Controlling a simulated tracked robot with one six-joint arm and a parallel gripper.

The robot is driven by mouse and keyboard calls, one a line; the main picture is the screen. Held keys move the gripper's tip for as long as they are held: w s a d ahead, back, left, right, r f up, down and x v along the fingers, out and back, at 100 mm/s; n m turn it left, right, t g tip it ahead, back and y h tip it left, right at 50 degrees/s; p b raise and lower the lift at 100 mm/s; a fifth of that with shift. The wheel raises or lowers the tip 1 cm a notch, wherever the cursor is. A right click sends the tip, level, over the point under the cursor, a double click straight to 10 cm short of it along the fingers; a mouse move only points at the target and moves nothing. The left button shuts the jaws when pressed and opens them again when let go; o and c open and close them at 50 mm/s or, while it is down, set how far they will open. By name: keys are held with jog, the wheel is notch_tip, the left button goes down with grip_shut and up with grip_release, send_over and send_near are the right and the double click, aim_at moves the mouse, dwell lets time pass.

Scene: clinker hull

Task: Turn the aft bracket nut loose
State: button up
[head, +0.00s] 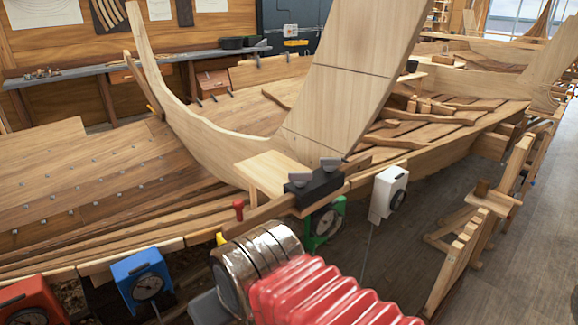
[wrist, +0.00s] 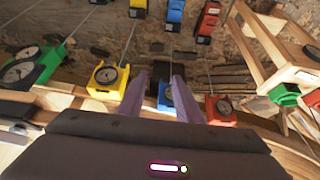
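In the wrist view my gripper (wrist: 160,85) has two purplish fingers standing apart with a clear gap, nothing held between them. A blue gauge box (wrist: 168,98) shows beyond and between the fingers; I cannot tell that they touch it. In the head view a black block (head: 313,192) with two grey prongs lies over the hull's edge, past the end of my silver wrist. I cannot tell for sure whether it is my gripper's body or a fitting. The aft bracket and its nut cannot be made out clearly in either view.
Gauge boxes line the hull's edge: red (head: 32,302), blue (head: 145,278), green (head: 325,222), white (head: 388,195). Thin cables run from some. A tall curved wooden stem (head: 195,130) rises from the planking. Wooden trestles (head: 470,245) stand at right; the floor (head: 520,260) beyond is open.

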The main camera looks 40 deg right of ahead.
jog(key=shift+o, duration=0.2)
jog(key=o, duration=0.3)
jog(key=shift+w+d+r, duration=0.2)
jog(key=shift+w+r, duration=0.05)
jog(key=shift+r, duration=0.15)
jog(key=o, duration=0.5)
jog(key=w+d+r+m, duration=0.1)
jog(key=w+d+r, duration=0.1)
jog(key=d+r, duration=0.1)
jog(key=w+d+r+m+h, duration=0.1)
jog(key=w+d+r, duration=0.1)
jog(key=d+r, duration=0.1)
jog(key=w+d+r+m, duration=0.1)
jog(key=w+d+r, duration=0.2)
jog(key=r, duration=0.2)
jog(key=shift+w+r+g, duration=0.1)
jog(key=shift+g, duration=0.2)
jog(key=shift+o, duration=0.2)
notch_tip(320, 180, up, 11)
jog(key=m+g+h, duration=0.1)
jog(key=m+h, duration=0.1)
jog(key=m, duration=0.3)
send_over(300, 172)
jog(key=s+a, duration=0.4)
jog(key=s, duration=0.1)
jog(key=shift+w+d, duration=0.15)
jog(key=shift+d, duration=0.05)
jog(key=shift+g, duration=0.3)
